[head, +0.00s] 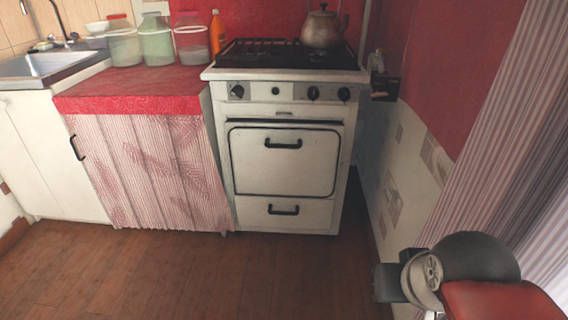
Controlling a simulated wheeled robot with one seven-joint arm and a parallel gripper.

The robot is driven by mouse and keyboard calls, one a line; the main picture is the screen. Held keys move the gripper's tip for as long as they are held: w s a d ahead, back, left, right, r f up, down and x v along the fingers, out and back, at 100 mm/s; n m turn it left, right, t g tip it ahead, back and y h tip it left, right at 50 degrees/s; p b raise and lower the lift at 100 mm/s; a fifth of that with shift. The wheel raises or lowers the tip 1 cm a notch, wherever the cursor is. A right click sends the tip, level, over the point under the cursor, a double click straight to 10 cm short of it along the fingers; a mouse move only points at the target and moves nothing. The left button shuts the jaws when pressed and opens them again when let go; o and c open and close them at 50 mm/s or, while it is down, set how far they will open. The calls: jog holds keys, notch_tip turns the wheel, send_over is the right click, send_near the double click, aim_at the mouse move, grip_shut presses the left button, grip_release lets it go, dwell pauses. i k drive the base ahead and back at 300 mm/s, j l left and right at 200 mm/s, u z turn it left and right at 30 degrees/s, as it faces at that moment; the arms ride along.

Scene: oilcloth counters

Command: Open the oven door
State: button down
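The white oven (285,150) stands at the back, in the middle of the head view. Its door (284,173) is a pale panel with a dark outline and looks shut. A dark bar handle (283,144) runs across the door's upper part. My arm reaches in at the lower right, far from the door. A dark block at its left end seems to be my gripper (388,283). Its fingers cannot be made out. Nothing is seen held there, and it touches no part of the oven.
A lower drawer with its own dark handle (283,210) sits below the door. A kettle (321,28) stands on the stove top. A curtained counter (135,103) adjoins the oven's left side, and a wall is close on its right. The wooden floor (190,275) in front is clear.

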aim_at(267, 159)
jog(key=i+u, duration=0.1)
jog(key=i, duration=0.8)
